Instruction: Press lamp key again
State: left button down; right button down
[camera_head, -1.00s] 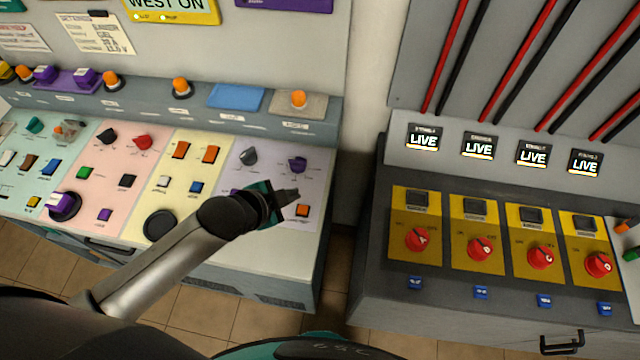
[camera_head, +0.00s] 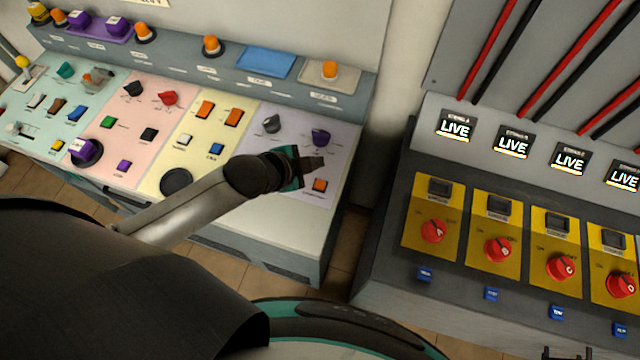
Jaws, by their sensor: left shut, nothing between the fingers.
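My left gripper (camera_head: 312,165) is shut and empty. It is over the lilac section (camera_head: 290,118) of the sloping control desk, its tips pointing right. The labels are too small to read, so I cannot tell which key is the lamp key. My right gripper is not in view.
The yellow section has two orange rockers (camera_head: 204,109), a blue key (camera_head: 216,149) and a black round button (camera_head: 176,183). Orange lamps (camera_head: 211,45) line the ledge behind. A grey cabinet (camera_head: 385,260) with red rotary switches (camera_head: 434,231) stands right, across a gap.

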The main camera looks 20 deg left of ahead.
pick_arm(q)
jog(key=b, duration=0.5)
send_over(315, 187)
notch_tip(315, 187, down, 6)
jog(key=shift+d+f, duration=0.1)
jog(key=shift+w+f+b, duration=0.1)
jog(key=shift+f+b, duration=0.4)
jog(key=shift+f, duration=0.05)
dwell(1.0)
jog(key=shift+f, duration=0.1)
jog(key=shift+f, duration=0.3)
jog(key=shift+f+b, duration=0.3)
jog(key=shift+f, duration=0.2)
dwell(0.8)
dwell(0.3)
jog(key=shift+r+p, duration=0.9)
jog(key=shift+p, duration=0.2)
